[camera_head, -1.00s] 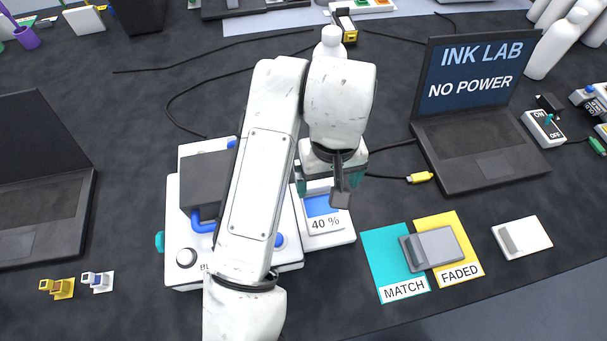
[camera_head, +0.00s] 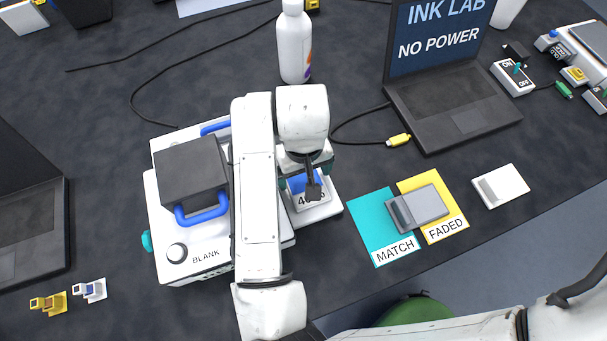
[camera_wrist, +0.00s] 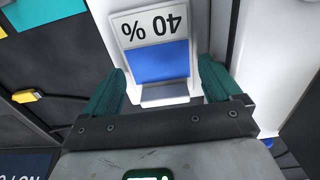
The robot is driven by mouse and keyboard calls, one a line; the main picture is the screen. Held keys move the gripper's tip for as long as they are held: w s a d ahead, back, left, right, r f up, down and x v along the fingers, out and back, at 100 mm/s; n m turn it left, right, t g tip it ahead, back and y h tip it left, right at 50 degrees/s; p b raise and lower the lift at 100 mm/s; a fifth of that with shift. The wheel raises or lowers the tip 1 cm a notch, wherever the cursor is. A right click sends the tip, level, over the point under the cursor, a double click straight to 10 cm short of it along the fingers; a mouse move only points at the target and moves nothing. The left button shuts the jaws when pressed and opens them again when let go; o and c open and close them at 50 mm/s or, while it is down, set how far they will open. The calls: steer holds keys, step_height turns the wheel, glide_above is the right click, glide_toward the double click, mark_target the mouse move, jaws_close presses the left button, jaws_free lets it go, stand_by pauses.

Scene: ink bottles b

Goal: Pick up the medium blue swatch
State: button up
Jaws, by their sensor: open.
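The medium blue swatch, a card with a blue patch and a "40 %" label, shows in the wrist view (camera_wrist: 160,62) with a grey tab at its near edge. In the head view the swatch (camera_head: 296,184) lies on the white pad at the right side of the BLANK machine, partly hidden by my gripper. My gripper (camera_wrist: 162,78) is open, its green fingers on either side of the swatch's near end. It also shows over the swatch in the head view (camera_head: 307,176). I cannot tell whether the fingers touch the card.
The white BLANK machine (camera_head: 165,232) with a dark block and blue handles stands left of my gripper. Right are a teal MATCH card (camera_head: 368,218), a yellow FADED card (camera_head: 449,212), a grey block (camera_head: 420,206) and a white block (camera_head: 502,187). A white bottle (camera_head: 294,48) stands behind.

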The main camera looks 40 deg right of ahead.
steer(key=shift+f, duration=0.4)
steer(key=c, duration=0.7)
steer(key=shift+r, duration=0.15)
steer(key=shift+r, duration=0.5)
steer(key=s+d+r, duration=0.3)
steer(key=r, duration=0.1)
steer(key=s+d+r+p, duration=0.1)
steer(key=s+d+r, duration=0.2)
steer(key=s+r, duration=0.1)
steer(key=s+d+r, duration=0.3)
steer(key=shift+s+d+r, duration=0.15)
steer(key=shift+d+r, duration=0.15)
steer(key=shift+r, duration=0.1)
